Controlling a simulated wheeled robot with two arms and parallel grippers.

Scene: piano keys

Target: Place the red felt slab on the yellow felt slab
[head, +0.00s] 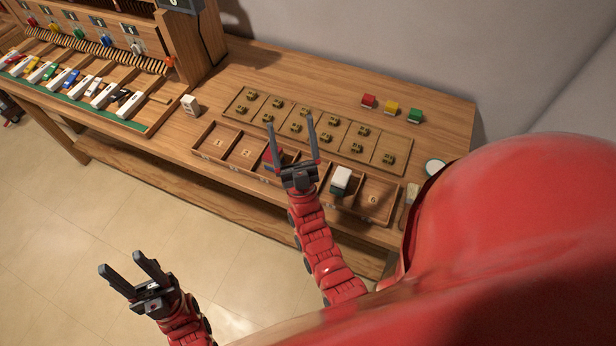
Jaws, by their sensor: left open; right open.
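A small red felt slab (368,100) lies at the back right of the table, just left of a yellow felt slab (391,107). The two are apart, with a narrow gap. My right gripper (290,121) is open, its fingers over the numbered tray and the board behind it, well left of both slabs. A red-topped piece (272,156) shows beside its left finger in the tray, partly hidden; I cannot tell whether they touch. My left gripper (122,262) is open and empty over the floor, in front of the table.
A green slab (415,115) lies right of the yellow one. The numbered tray (195,152) holds a white block (341,179). A board with several brass pieces (232,109) lies behind it. A keyboard stands at left, with a white block (190,104) near it. A round white disc (434,166) is at right.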

